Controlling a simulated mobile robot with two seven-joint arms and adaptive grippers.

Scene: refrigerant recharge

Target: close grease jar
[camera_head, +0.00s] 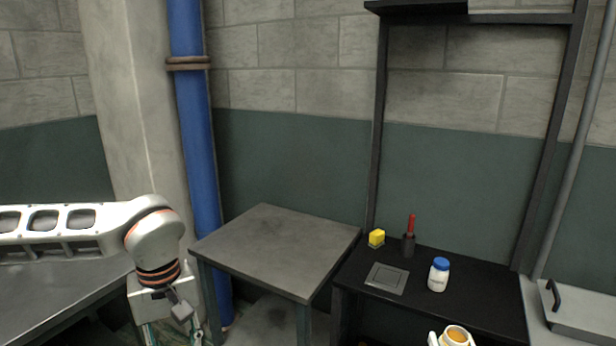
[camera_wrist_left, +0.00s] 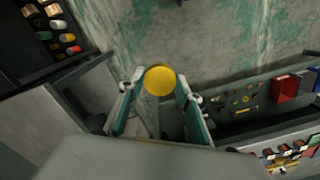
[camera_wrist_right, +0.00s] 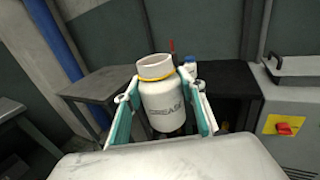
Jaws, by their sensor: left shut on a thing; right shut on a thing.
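The grease jar (camera_wrist_right: 163,102) is white with dark lettering, a yellow ring at its neck and an open mouth. My right gripper (camera_wrist_right: 163,108) is shut around its body and holds it upright. In the head view, the jar's top (camera_head: 456,336) shows at the bottom edge, with an orange-yellow inside; most of the right gripper is cut off. A round yellow lid (camera_wrist_left: 159,80) is between the fingertips of my left gripper (camera_wrist_left: 160,88), which is shut on it. The left gripper is low at the left in the head view, well apart from the jar.
A black bench (camera_head: 400,310) holds a white bottle with a blue cap (camera_head: 438,274), a yellow block (camera_head: 376,238), a red-handled tool in a dark holder (camera_head: 409,240) and a grey plate (camera_head: 387,279). A bare grey table (camera_head: 275,250) stands left of it, near a blue pipe (camera_head: 193,120).

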